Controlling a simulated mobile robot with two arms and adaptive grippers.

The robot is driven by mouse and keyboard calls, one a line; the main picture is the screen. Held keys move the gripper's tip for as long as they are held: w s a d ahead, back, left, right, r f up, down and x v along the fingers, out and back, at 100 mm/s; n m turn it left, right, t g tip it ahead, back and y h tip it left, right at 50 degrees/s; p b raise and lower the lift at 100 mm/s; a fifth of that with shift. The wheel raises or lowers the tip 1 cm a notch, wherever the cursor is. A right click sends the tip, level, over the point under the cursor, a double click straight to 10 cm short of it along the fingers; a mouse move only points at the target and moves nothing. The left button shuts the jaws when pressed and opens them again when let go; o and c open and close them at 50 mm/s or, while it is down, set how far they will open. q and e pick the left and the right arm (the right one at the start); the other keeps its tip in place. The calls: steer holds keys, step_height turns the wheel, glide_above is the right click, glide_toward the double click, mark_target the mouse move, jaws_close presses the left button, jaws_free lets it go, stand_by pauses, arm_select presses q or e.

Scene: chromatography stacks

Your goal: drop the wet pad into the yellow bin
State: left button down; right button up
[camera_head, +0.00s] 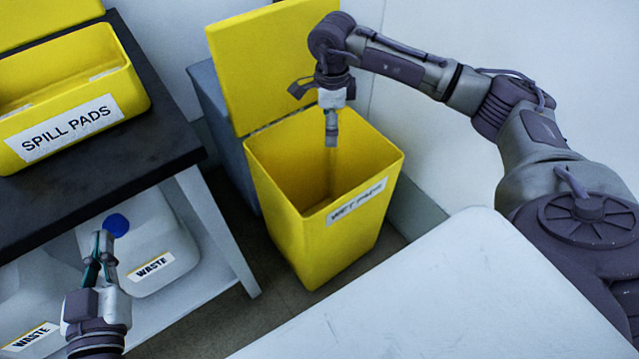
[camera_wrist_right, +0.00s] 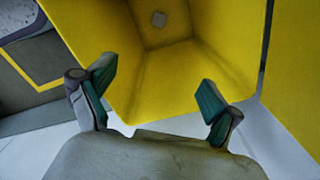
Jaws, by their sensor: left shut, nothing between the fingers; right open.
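The yellow bin (camera_head: 325,235), labelled WET PADS, stands on the floor with its lid (camera_head: 270,60) raised at the back. My right gripper (camera_head: 331,140) points down over the bin's mouth; its open, empty fingers (camera_wrist_right: 155,98) show in the right wrist view. My left gripper (camera_head: 103,240) is shut and empty at the lower left, in front of a waste container.
A yellow SPILL PADS box (camera_head: 70,105) sits on the dark shelf top (camera_head: 100,160) at left. White waste containers (camera_head: 150,240) stand on the lower shelf. A pale tabletop (camera_head: 450,300) fills the lower right, close to the bin's front.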

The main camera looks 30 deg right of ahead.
step_height(320, 180, up, 7)
steer(key=shift+f, duration=0.2)
steer(key=shift+s+f, duration=0.1)
stand_by(0.4)
